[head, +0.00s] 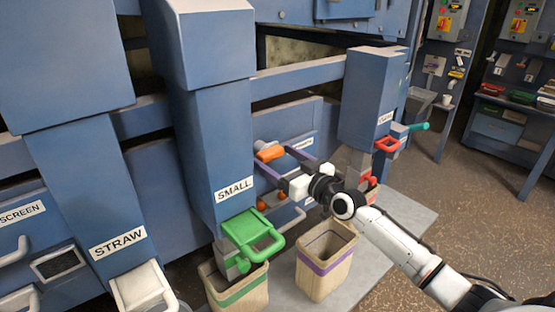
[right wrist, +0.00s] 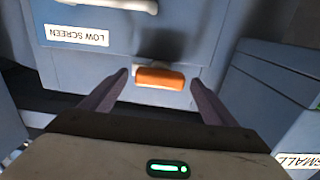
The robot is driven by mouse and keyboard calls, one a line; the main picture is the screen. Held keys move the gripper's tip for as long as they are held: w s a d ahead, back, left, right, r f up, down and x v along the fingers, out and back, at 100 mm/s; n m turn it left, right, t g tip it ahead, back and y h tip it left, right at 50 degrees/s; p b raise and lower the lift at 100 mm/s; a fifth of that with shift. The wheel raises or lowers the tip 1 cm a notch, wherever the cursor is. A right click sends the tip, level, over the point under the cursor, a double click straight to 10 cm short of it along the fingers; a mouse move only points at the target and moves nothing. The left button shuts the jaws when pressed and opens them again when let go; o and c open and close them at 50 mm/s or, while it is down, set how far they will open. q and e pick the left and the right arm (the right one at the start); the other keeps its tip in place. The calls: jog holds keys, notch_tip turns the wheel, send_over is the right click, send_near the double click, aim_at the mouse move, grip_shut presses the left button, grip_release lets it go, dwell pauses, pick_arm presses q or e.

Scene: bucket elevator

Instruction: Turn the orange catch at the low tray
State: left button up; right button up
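The orange catch (head: 270,153) sits on the blue front of the low unit, behind the SMALL chute. In the right wrist view the catch (right wrist: 160,78) lies flat and wide, below the upside-down LOW SCREEN label (right wrist: 76,35). My right gripper (head: 272,156) reaches in from the right with its fingers open. In the right wrist view its two fingertips (right wrist: 160,82) stand apart on either side of the catch, with gaps on both sides. I cannot tell how deep the tips reach around it. My left gripper is not in view.
The SMALL chute (head: 215,130) with its green handle (head: 255,235) stands close left of the gripper. A green-banded bin (head: 240,292) and a purple-banded bin (head: 325,262) stand below. A chute with a red handle (head: 388,144) is on the right. Floor at the far right is open.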

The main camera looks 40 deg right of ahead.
jog(key=c, duration=1)
jog(key=shift+m, duration=0.3)
jog(key=m, duration=0.3)
jog(key=shift+m, duration=0.3)
jog(key=m, duration=0.4)
jog(key=shift+m, duration=0.3)
jog(key=m, duration=0.4)
jog(key=shift+m+p, duration=0.3)
jog(key=shift+p, duration=0.05)
jog(key=m, duration=0.4)
jog(key=shift+p, duration=0.3)
jog(key=shift+m, duration=0.4)
jog(key=o, duration=1.1)
